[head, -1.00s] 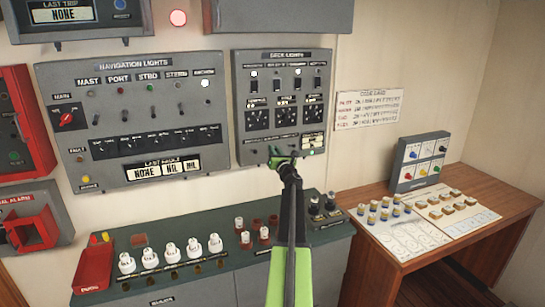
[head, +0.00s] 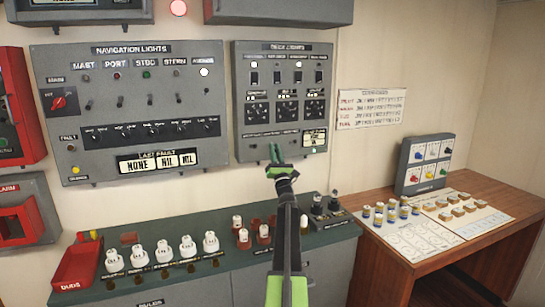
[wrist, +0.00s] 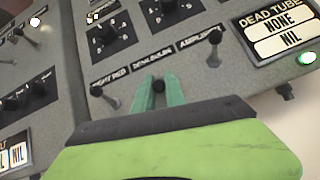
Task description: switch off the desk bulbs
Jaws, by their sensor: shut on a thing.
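The deck lights panel (head: 243,100) hangs on the wall, a grey box with switches and dials. In the wrist view its lower edge carries a row of small toggles. The middle one, the desk bulbs switch (wrist: 158,86), sits between the two green fingertips of my gripper (wrist: 158,92). The fingers are shut on its lever, and its position is partly hidden by them. My gripper (head: 276,153) also shows at the panel's bottom edge in the head view.
The night red toggle (wrist: 104,94) is close on the left, and another toggle (wrist: 215,40) is on the right. The navigation lights panel (head: 45,120) is to the left. Below are a green-topped console (head: 215,262) with white knobs and a wooden desk (head: 400,258).

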